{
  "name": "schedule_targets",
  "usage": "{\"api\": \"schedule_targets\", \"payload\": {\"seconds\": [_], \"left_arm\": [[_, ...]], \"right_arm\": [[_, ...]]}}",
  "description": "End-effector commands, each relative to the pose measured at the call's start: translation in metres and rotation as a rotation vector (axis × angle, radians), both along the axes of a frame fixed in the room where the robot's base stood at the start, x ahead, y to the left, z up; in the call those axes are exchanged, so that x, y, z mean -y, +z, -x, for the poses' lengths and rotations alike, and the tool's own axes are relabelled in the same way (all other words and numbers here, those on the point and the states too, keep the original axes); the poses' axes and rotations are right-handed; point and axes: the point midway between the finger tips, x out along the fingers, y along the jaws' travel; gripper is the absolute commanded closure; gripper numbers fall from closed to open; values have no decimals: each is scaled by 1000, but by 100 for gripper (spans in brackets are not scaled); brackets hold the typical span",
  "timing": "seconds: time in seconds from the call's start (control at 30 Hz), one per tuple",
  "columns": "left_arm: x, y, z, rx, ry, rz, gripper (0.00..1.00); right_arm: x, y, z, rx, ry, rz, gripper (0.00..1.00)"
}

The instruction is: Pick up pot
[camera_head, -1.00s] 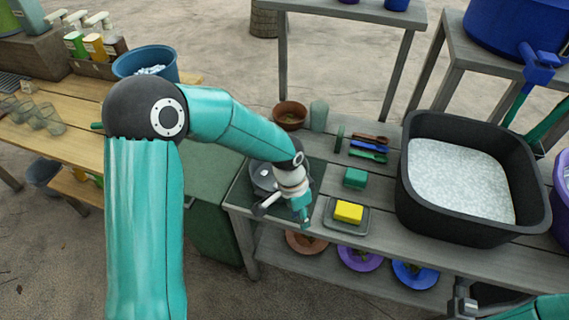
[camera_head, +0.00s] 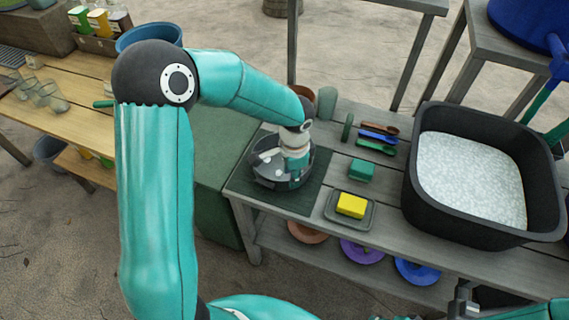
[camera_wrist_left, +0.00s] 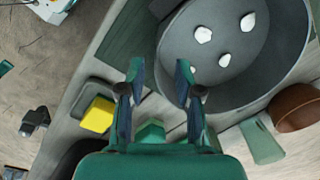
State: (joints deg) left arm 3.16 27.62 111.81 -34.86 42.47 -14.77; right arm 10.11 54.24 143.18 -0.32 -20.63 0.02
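The pot (camera_head: 268,180) is a dark grey round vessel with a few white pieces in it. It stands on a dark green mat (camera_head: 312,190) at the left end of the grey bench. My left gripper (camera_head: 291,183) is over the pot and hides part of it. In the left wrist view, the gripper (camera_wrist_left: 161,72) is open, and the near rim of the pot (camera_wrist_left: 235,88) runs by its fingertips. I cannot tell whether it touches the pot. My right gripper (camera_head: 462,300) shows only partly at the bottom right, well away from the pot.
A yellow sponge (camera_head: 351,205) on a grey dish and a green block (camera_head: 362,170) lie right of the mat. Several utensils (camera_head: 378,137) lie behind. A large black basin (camera_head: 415,205) takes up the right side. A brown bowl (camera_wrist_left: 297,108) stands close behind the pot.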

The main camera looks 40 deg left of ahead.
Motion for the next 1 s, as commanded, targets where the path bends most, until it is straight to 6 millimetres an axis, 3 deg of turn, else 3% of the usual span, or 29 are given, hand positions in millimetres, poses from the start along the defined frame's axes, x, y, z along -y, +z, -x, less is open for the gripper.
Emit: {"api": "schedule_targets", "payload": {"seconds": [0.17, 0.5, 0.77, 0.8, 1.0], "left_arm": [[0, -10, -1, -1, 1, 0, 66], [0, -53, -6, -2, 2, 1, 66], [0, -57, -7, 0, 2, 1, 66], [0, -56, -7, 0, 2, 1, 68], [0, -56, -7, 1, 1, 1, 100]], "right_arm": [[0, 1, 0, 0, 0, 0, 60], [0, 4, 0, 0, 0, 0, 60], [0, 4, 0, 0, 0, 0, 60], [0, 4, 0, 0, 0, 0, 60], [0, 4, 0, 0, 0, 0, 60]]}}
